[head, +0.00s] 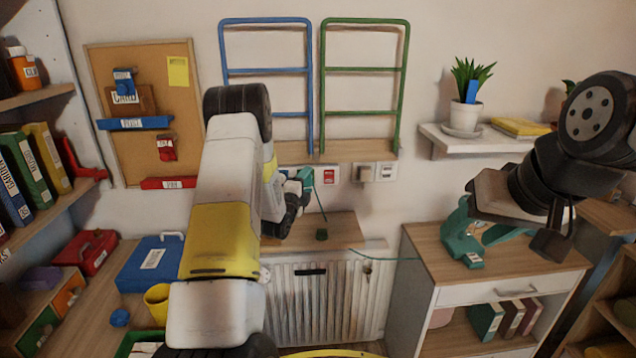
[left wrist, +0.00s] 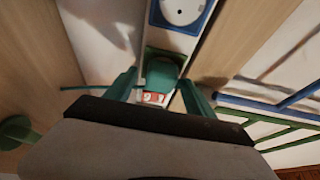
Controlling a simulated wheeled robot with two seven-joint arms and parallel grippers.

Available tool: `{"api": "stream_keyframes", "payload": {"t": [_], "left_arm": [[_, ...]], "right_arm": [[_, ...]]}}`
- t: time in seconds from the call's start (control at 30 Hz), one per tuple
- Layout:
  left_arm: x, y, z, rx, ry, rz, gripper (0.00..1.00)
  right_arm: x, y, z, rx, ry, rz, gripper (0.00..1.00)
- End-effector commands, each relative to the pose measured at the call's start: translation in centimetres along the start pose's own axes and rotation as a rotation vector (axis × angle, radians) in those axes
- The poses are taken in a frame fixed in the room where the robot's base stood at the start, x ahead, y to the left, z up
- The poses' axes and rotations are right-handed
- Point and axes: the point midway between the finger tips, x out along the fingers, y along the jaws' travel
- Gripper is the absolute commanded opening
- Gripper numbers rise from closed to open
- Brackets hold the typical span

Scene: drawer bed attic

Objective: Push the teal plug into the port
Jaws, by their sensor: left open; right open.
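The teal plug (left wrist: 162,76) shows in the left wrist view between my left gripper's open fingers (left wrist: 160,92), against a green-framed port (left wrist: 165,54) on the wall strip. I cannot tell how deep it sits. In the head view a small teal part of the plug (head: 306,177) shows at the wall beside my left gripper (head: 296,192), whose arm hides much of the area. A thin cable hangs below it. My right gripper (head: 515,220) is open and empty above the cabinet at the right.
A blue-framed round socket (left wrist: 182,10) adjoins the port. A red-labelled plate (head: 329,175) and white sockets (head: 375,172) line the wall. A radiator (head: 330,295) is below the wooden ledge (head: 345,230).

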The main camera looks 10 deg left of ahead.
Motion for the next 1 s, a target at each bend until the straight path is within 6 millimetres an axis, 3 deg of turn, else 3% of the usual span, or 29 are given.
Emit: {"api": "stream_keyframes", "payload": {"t": [0.17,0.53,1.0], "left_arm": [[-1.5,0.0,0.0,0.0,0.0,0.002,0.63],[-7.1,0.1,0.0,0.0,-0.001,0.002,0.63],[-7.7,-0.3,0.0,-0.006,-0.001,0.003,0.63]], "right_arm": [[0.0,0.0,0.0,0.0,0.0,0.0,0.53],[0.0,0.0,0.0,0.0,0.0,0.0,0.53],[0.0,0.0,0.0,0.0,0.0,0.0,0.53]]}}
